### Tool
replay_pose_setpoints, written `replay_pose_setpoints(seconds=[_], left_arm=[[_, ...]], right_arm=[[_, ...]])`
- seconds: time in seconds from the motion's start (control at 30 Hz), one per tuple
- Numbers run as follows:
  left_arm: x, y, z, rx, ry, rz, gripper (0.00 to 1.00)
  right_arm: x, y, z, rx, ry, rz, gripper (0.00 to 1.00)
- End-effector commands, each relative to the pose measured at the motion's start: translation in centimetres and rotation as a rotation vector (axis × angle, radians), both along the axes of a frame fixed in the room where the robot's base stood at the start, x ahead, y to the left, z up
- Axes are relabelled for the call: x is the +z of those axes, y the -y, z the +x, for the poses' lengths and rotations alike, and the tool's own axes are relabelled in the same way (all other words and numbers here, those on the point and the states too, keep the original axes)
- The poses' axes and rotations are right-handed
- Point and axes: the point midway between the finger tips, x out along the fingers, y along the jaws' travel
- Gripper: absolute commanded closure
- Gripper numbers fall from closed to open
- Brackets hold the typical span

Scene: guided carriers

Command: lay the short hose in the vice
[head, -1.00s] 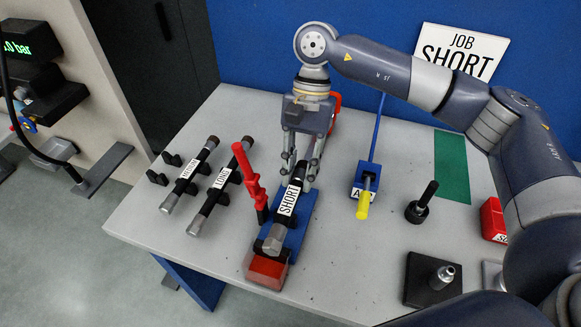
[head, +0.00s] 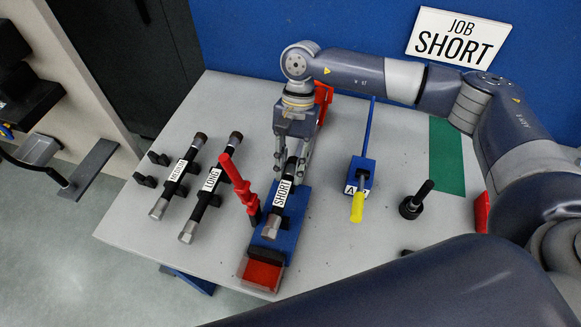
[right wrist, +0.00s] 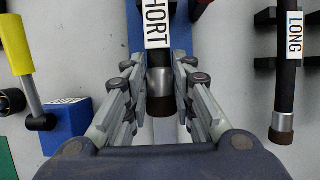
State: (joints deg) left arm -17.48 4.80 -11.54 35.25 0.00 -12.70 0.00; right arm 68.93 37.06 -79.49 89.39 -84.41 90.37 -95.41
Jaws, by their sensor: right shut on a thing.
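The short hose (head: 274,220), black with a white SHORT label and a metal front end, lies lengthwise over the blue vice (head: 294,226). The vice has a red upright lever (head: 240,185) at its left and a red front block (head: 262,270). My right gripper (head: 290,170) is shut on the rear part of the hose. In the right wrist view my gripper's fingers (right wrist: 160,72) stand on both sides of the hose (right wrist: 159,82). Whether the hose rests on the vice or hangs just above it, I cannot tell. My left gripper is not in view.
The medium hose (head: 171,190) and long hose (head: 204,205) lie on black holders left of the vice. A blue block (head: 367,168) with a yellow handle (head: 358,205) and a black knobbed post (head: 415,203) stand right. A sign (head: 457,38) reads JOB SHORT.

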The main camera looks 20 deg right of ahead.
Motion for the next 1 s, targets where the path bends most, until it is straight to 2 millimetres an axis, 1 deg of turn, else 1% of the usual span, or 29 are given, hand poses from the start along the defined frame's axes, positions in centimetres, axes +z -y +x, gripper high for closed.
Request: replay_pose_setpoints(seconds=[0.03, 0.1, 0.17, 0.37, 0.87, 0.9, 0.93, 0.97, 1.0], left_arm=[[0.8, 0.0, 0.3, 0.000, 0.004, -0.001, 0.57], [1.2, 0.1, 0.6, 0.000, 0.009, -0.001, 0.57], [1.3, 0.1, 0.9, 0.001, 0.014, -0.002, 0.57], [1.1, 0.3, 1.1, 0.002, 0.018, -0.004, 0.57], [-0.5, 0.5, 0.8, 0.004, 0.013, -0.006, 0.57], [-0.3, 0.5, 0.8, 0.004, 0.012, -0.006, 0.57], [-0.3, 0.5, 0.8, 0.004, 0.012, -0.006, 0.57], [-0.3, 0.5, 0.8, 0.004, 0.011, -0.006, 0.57], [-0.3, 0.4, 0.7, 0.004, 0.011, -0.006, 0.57]], right_arm=[[-0.4, -0.1, 0.0, -0.001, -0.003, 0.001, 1.00], [-1.4, -0.1, -0.1, -0.002, -0.004, 0.001, 1.00], [-1.9, 0.0, 0.0, 0.000, 0.000, 0.001, 1.00], [-2.1, 0.0, 0.0, 0.001, 0.001, 0.001, 1.00], [-3.2, 0.0, 0.0, -0.001, 0.001, 0.002, 1.00], [-3.0, 0.0, 0.0, 0.000, 0.001, 0.001, 0.67], [-3.0, 0.0, 0.0, 0.000, 0.001, 0.001, 0.61], [-3.0, 0.0, 0.0, 0.000, 0.000, 0.000, 0.56], [-3.0, 0.0, 0.0, 0.000, 0.000, 0.000, 0.56]])
